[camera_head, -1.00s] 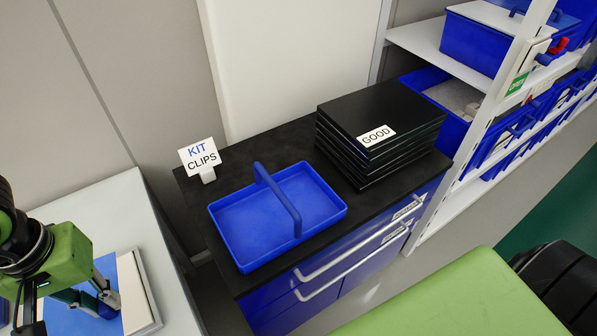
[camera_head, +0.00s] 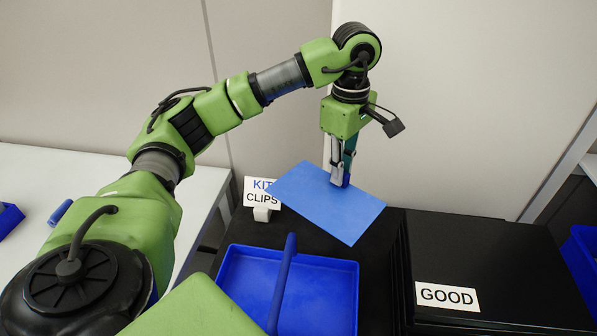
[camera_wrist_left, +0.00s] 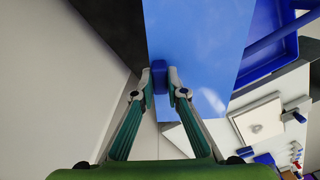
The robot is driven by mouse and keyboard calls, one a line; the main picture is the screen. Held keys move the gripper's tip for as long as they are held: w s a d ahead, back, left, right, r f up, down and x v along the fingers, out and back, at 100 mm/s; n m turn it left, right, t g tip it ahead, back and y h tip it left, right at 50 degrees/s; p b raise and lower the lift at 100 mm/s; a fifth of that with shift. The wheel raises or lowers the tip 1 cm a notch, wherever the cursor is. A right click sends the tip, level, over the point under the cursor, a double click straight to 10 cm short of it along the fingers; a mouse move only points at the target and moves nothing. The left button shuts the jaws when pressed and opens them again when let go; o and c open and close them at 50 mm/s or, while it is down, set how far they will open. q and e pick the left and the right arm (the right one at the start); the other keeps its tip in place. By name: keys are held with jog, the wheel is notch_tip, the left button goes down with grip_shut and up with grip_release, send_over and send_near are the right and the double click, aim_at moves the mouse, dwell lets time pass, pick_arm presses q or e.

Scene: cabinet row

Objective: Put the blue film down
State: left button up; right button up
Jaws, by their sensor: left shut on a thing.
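The blue film (camera_head: 335,205) is a flat blue sheet held above the dark cabinet top, behind the blue tray. My left gripper (camera_head: 340,180) points down and is shut on the film's near-wall edge part. In the left wrist view the fingers (camera_wrist_left: 160,85) pinch a small dark blue piece at the edge of the film (camera_wrist_left: 195,40). The film partly hides the KIT CLIPS sign (camera_head: 262,197) and looks apart from the cabinet top. My right gripper is not in view.
A pale table (camera_head: 110,185) is at left. A wall rises behind.

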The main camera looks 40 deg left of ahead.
aim_at(329, 175)
pick_arm(q)
jog(key=a+n, duration=0.1)
jog(key=n, duration=0.1)
jog(key=w+a+n, duration=0.1)
jog(key=a+n, duration=0.1)
jog(key=shift+w+a+r+b, duration=0.1)
jog(key=shift+r+b, duration=0.1)
jog(key=shift+b, duration=0.15)
jog(key=f, duration=0.2)
jog(key=f+n+b, duration=0.1)
jog(key=a+f+n, duration=0.1)
jog(key=f, duration=0.1)
jog(key=shift+w+f, duration=0.25)
jog(key=shift+f, duration=0.1)
notch_tip(329, 175, down, 7)
jog(key=shift+f+p, duration=0.1)
jog(key=shift+p, duration=0.4)
notch_tip(329, 175, down, 5)
jog(key=shift+w+r+p, duration=0.1)
jog(key=shift+p, duration=0.25)
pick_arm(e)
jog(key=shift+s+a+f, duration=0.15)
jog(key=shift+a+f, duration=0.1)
